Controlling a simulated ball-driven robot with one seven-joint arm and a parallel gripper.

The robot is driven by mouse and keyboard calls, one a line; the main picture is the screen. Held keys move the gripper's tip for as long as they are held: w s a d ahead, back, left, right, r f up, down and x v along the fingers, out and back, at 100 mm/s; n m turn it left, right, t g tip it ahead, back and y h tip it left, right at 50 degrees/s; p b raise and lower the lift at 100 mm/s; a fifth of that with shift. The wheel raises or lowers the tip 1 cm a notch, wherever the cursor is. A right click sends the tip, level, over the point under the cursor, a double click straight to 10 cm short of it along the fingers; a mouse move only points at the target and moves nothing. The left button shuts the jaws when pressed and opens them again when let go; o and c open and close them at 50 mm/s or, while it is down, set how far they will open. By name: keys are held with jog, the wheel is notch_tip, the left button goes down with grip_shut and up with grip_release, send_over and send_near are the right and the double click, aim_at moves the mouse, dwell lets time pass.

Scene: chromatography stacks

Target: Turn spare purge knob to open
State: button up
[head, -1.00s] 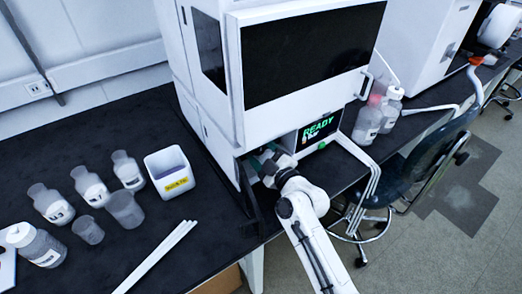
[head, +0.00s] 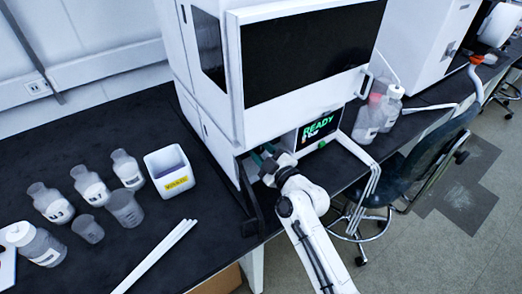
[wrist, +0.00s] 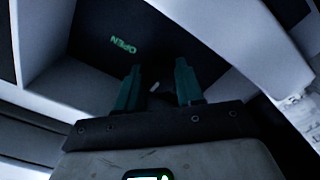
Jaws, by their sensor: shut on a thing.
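In the wrist view, my gripper (wrist: 158,82) has two green fingers on either side of a dark knob (wrist: 157,97) with a short white mark. The fingers are shut on this knob, though its outline is mostly lost in shadow. A green OPEN label (wrist: 123,45) is on the dark panel, up and left of the knob. In the head view, my gripper (head: 264,158) reaches into the low bay of the white instrument stack (head: 240,135). The knob is hidden there.
The screen (head: 319,126) beside the bay reads READY above a small line ending in "bar". Pale walls (wrist: 55,80) close in around the fingers. Bottles (head: 90,186), a white bin (head: 170,172) and white rods (head: 157,256) are on the black bench to the left.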

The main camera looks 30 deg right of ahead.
jog(key=m+b, duration=0.1)
jog(key=m, duration=0.7)
jog(key=shift+m, duration=0.3)
jog(key=m, duration=0.4)
jog(key=shift+m+p, duration=0.3)
jog(key=shift+p, duration=0.1)
jog(key=m+p, duration=0.1)
jog(key=m, duration=0.3)
jog(key=shift+d, duration=0.1)
jog(key=shift+m, duration=0.3)
jog(key=o, duration=1)
jog(key=shift+o, duration=0.2)
